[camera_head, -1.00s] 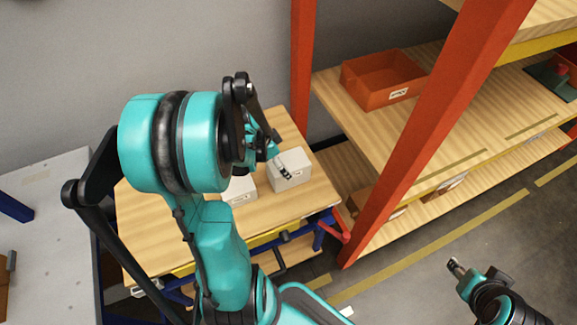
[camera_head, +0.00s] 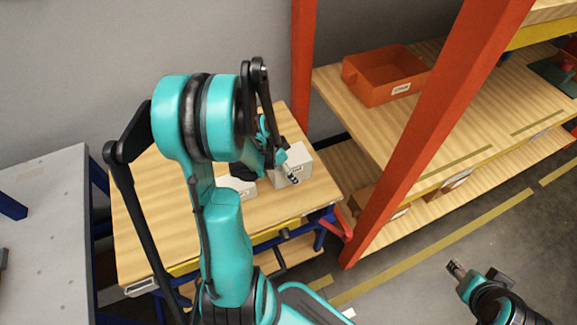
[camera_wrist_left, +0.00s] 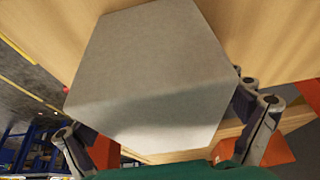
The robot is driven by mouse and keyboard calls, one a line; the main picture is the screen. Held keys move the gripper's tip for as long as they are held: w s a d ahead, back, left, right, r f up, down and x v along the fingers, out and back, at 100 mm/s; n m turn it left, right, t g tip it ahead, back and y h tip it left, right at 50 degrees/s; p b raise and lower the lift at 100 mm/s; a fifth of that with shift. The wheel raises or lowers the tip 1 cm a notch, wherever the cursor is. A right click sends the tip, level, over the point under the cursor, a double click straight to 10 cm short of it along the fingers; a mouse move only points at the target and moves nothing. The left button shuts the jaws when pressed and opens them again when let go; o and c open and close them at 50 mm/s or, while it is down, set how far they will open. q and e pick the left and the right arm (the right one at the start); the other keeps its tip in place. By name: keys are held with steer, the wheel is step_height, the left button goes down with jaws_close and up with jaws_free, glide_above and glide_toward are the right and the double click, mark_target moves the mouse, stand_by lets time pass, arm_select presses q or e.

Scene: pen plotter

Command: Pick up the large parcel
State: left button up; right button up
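The large parcel, a white-grey box (camera_head: 299,159), stands on the wooden top of the cart (camera_head: 160,225) near its right end. A smaller, flatter white parcel (camera_head: 240,186) lies to its left, partly hidden by my left arm. My left gripper (camera_head: 290,177) is over the large parcel and hides part of it. In the left wrist view the large parcel (camera_wrist_left: 150,70) fills the space between the widely spread fingers (camera_wrist_left: 165,130); firm contact on both sides does not show. My right gripper (camera_head: 455,267) is low at the right, over the floor, apart from any parcel.
An orange bin (camera_head: 384,75) sits on the wooden shelf (camera_head: 360,130) at right. A red-orange shelf post (camera_head: 425,135) stands close to the cart's right side. A grey table (camera_head: 50,215) is at left. The floor at lower right is mostly free.

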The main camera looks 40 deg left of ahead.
arm_select(q)
steer(key=c, duration=1.3)
